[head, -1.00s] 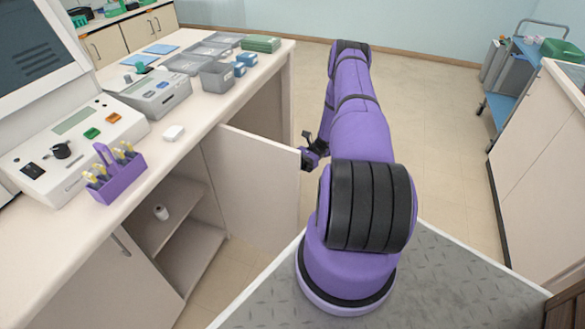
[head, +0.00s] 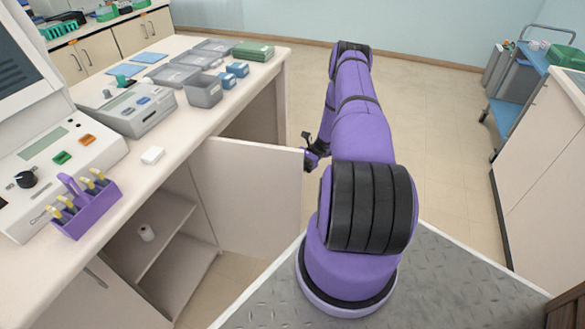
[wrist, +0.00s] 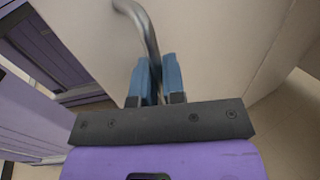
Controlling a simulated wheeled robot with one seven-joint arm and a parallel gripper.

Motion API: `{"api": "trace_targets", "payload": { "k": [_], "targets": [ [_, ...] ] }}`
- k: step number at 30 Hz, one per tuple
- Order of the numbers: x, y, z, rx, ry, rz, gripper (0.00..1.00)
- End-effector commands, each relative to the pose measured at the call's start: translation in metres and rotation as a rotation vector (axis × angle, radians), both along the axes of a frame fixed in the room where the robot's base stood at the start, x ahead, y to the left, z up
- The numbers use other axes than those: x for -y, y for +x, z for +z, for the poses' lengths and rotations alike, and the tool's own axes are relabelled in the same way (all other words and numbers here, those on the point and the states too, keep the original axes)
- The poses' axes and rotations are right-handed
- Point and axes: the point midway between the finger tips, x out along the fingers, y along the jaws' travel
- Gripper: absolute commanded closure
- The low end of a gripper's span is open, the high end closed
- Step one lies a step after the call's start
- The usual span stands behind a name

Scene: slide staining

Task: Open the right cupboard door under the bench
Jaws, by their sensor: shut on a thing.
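The right cupboard door (head: 252,196) under the bench stands swung out wide from the bench front, with the shelves behind it open to view. In the head view my gripper (head: 308,150) is at the door's outer edge, partly hidden by the door and my arm. In the wrist view my gripper (wrist: 156,82) has its blue fingers shut on the curved metal door handle (wrist: 145,28). The handle is on the door face turned away from the head camera, and the door face (wrist: 215,45) fills much of the wrist view.
The bench top (head: 160,182) holds a purple rack (head: 88,208), grey instruments (head: 130,105) and grey trays. A blue trolley (head: 510,105) and another bench (head: 545,170) stand at the right. The floor (head: 430,110) between is clear.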

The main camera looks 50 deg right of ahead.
Motion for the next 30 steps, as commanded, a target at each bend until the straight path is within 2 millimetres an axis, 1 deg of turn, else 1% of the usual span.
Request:
{"api": "trace_targets", "payload": {
  "k": [1,2,3,4,5,13,17,20,27,30],
  "targets": [
    [0.000,-0.001,0.000,-0.004,-0.002,0.000,1.00],
    [0.000,-0.001,0.000,-0.004,-0.002,0.000,0.85],
    [0.000,-0.001,0.000,-0.003,-0.002,0.000,0.76],
    [0.000,-0.001,0.000,-0.003,-0.001,0.000,0.69],
    [0.000,0.000,0.000,-0.003,-0.001,0.000,0.66],
    [0.001,0.000,0.000,-0.001,-0.001,0.000,0.66],
    [0.010,-0.001,0.000,0.000,0.000,-0.001,0.66],
    [0.024,-0.002,-0.001,0.000,-0.002,-0.001,0.66],
    [0.070,-0.007,-0.001,0.000,-0.003,-0.002,0.66],
    [0.085,-0.010,-0.001,-0.001,-0.002,-0.001,0.66]
  ]
}}
